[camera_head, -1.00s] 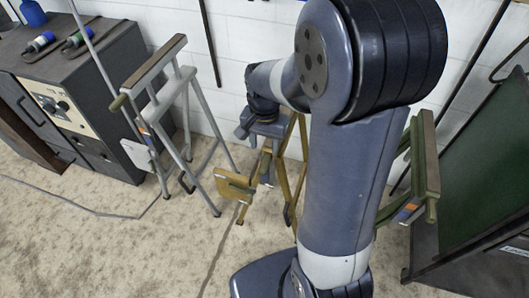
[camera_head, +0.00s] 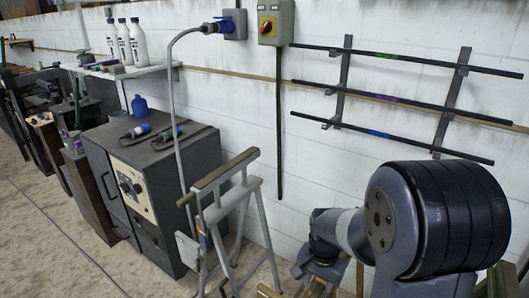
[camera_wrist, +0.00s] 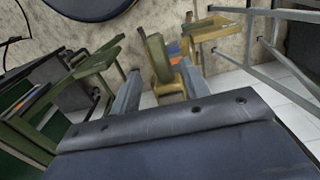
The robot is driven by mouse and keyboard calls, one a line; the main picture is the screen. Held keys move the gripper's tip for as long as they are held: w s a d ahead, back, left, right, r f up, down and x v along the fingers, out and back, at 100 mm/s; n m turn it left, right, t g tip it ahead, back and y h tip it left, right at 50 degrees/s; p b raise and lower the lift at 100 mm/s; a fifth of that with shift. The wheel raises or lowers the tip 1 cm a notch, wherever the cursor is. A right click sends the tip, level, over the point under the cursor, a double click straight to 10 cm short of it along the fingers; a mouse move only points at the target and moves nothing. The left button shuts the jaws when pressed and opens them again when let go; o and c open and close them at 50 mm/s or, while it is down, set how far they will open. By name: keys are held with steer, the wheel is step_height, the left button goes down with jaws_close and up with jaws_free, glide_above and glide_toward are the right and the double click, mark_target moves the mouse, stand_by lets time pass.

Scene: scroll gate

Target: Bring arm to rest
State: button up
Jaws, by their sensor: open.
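My arm is folded at the lower right of the head view, in front of the white block wall. My gripper (camera_head: 303,268) hangs at its left end, largely hidden there by the wrist. In the wrist view my gripper (camera_wrist: 160,88) shows two grey fingers standing apart, with no object visibly held.
A grey trestle stand (camera_head: 240,215) stands left of the arm, beside a dark cabinet (camera_head: 150,190). A green stand (camera_wrist: 95,65) is at left in the wrist view. A wall rack (camera_head: 345,85) holds dark rods. Floor shows at lower left.

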mark_target(316, 295)
step_height(316, 295, down, 5)
steer(key=shift+f, duration=0.2)
step_height(316, 295, up, 2)
steer(key=shift+w+r+p, duration=0.1)
steer(key=shift+p, duration=0.4)
steer(key=shift+r+p, duration=0.5)
steer(key=shift+r, duration=0.2)
